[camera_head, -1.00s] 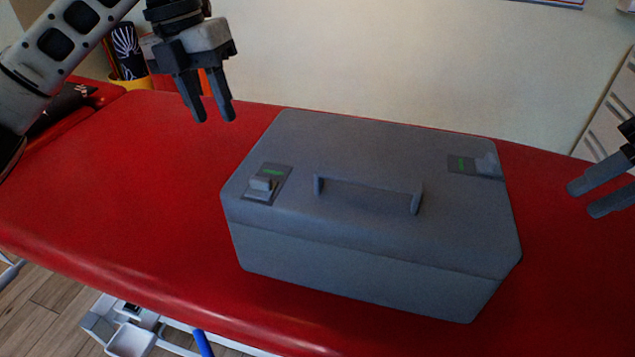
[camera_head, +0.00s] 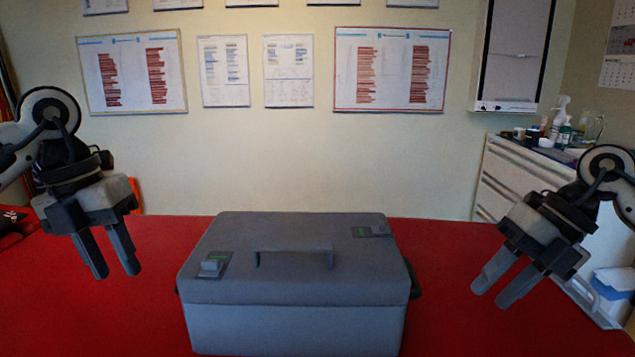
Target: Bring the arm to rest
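My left gripper (camera_head: 118,254) hangs over the left part of the red couch, with its two dark fingers pointing down and a gap between them. It is open and empty. My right gripper (camera_head: 493,282) is over the right part of the couch, its fingers pointing down and left with a gap between them. It is open and empty. A grey case (camera_head: 295,330) with a closed lid stands on the red couch (camera_head: 450,260) between the grippers. Neither gripper touches it. Its handle (camera_head: 294,250) is on the lid, with a latch at the left (camera_head: 213,264) and another at the right (camera_head: 372,231).
A white drawer cabinet (camera_head: 515,178) with several bottles on top stands at the right behind my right arm. A blue and white box (camera_head: 612,285) is low at the right. Framed charts (camera_head: 390,70) hang on the back wall. The couch beside the case is clear.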

